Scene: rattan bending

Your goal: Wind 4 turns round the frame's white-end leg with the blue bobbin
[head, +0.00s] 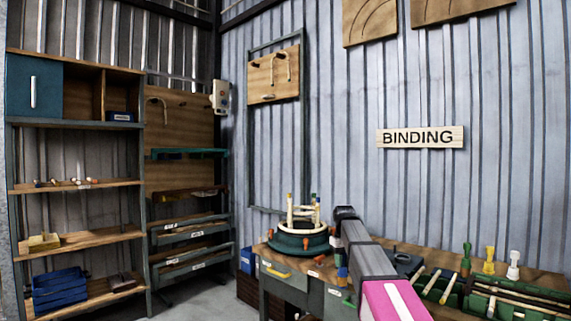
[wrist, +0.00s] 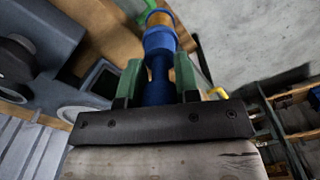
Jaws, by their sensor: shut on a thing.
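The blue bobbin (wrist: 158,42) is gripped between the two green fingers of my gripper (wrist: 158,78) in the wrist view, with tan winding above its blue flange. In the head view the blue bobbin (head: 342,274) shows small, below my wrist, at the bench's front side. The frame (head: 303,213), with pale upright legs, stands on a round dark-green turntable (head: 302,245) left of my arm. Some leg tips look yellowish; I cannot tell which leg has the white end. My gripper is right of the frame and apart from it. The wrist view does not clearly show the frame.
The wooden bench (head: 400,250) carries a green tray (head: 500,298) of rods at the right. Yellow (head: 489,259) and white (head: 513,264) bobbin-like pieces stand behind it. Shelves (head: 75,190) stand at the left. Grey floor (head: 205,285) is clear before them.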

